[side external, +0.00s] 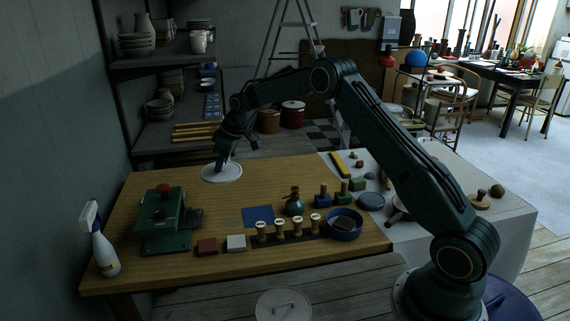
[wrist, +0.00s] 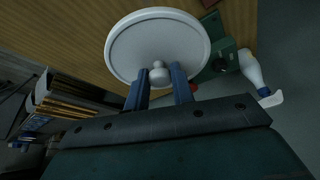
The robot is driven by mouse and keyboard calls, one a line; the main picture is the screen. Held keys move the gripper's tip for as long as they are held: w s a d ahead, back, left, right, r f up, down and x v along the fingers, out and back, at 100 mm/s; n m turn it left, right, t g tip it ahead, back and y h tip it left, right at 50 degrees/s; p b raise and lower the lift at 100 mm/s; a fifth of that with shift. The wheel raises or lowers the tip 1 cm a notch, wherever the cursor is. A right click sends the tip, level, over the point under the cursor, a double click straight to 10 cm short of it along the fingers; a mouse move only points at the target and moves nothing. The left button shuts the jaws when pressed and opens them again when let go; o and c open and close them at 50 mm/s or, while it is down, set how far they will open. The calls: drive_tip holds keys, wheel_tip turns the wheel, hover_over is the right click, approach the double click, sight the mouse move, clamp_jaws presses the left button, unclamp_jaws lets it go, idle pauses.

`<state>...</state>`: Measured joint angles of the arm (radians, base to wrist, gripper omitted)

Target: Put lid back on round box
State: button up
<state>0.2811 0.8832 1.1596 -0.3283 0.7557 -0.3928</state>
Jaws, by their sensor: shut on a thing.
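The lid is a white round disc with a raised rim and a small pale knob, seen face-on in the wrist view (wrist: 125,52). My gripper (wrist: 159,78) has one finger on each side of the knob and is shut on it. In the side external view, my gripper (side external: 221,164) points down over the white lid (side external: 228,176) at the far left part of the wooden table. The lid looks level there, low over or on the table; I cannot tell which. I cannot make out a separate round box; anything under the lid is hidden.
Shelves rise behind on the left. The wood around the lid is mostly clear.

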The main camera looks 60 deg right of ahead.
drive_tip(key=s+d+f+m+h, duration=0.2)
drive_tip(key=s+d+f+m, duration=0.25)
drive_tip(key=s+d, duration=0.55)
drive_tip(key=s+d+f+m+h, duration=0.1)
drive_tip(key=s+d+f+m, duration=0.35)
drive_tip(key=s, duration=0.85)
drive_tip(key=s+d+m+h, duration=0.1)
drive_tip(key=s+d+m, duration=0.2)
drive_tip(key=s, duration=0.8)
drive_tip(key=shift+s+r, duration=0.3)
drive_tip(key=shift+r, duration=0.05)
drive_tip(key=shift+f+g, duration=0.15)
drive_tip(key=shift+g, duration=0.15)
drive_tip(key=shift+f, duration=3)
drive_tip(key=shift+f, duration=0.2)
drive_tip(key=o, duration=1.5)
